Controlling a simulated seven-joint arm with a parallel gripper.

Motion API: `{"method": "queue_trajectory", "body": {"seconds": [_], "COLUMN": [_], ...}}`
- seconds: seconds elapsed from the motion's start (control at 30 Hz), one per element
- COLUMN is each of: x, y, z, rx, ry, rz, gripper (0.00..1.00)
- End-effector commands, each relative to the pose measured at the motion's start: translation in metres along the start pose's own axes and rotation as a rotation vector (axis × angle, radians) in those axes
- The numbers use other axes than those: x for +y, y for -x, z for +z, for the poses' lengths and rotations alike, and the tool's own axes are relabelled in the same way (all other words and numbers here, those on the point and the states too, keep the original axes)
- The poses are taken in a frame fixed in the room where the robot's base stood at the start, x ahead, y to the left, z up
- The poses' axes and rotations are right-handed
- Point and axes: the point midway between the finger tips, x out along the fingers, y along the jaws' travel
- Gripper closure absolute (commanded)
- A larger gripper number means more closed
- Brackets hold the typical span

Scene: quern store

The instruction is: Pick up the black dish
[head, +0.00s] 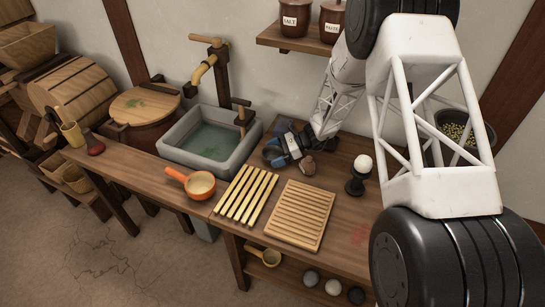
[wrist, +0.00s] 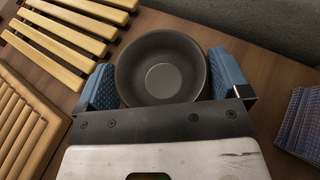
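The black dish (wrist: 162,78) is a round dark bowl, seen from above in the wrist view, and it looks empty. My gripper (wrist: 161,62) has its two blue fingers apart, one on each side of the dish. The fingers are close to its rim, with what look like thin gaps, and I see no clear grip. In the head view my gripper (head: 281,152) is low at the back of the wooden table, right of the stone sink. I cannot clearly make out the dish there.
A slatted rack (head: 246,195) and a ridged board (head: 300,215) lie in front of my gripper. A small brown object (head: 308,166) sits close beside it. A white egg on a black stand (head: 356,184) is to the right. The sink (head: 211,141) and an orange pan (head: 199,186) are left. A blue patterned cloth (wrist: 302,124) lies right.

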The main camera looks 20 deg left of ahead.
Motion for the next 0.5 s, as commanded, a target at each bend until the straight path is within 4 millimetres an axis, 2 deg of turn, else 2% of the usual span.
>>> {"method": "queue_trajectory", "body": {"seconds": [0.03, 0.2, 0.5], "x": [0.0000, 0.0000, -0.0001], "y": [0.0000, 0.0000, 0.0006], "z": [0.0000, 0.0001, 0.0014], "rx": [0.000, 0.000, 0.000], "ry": [0.000, 0.000, 0.000], "rz": [0.000, 0.000, 0.000], "gripper": [0.14, 0.37, 0.38]}}
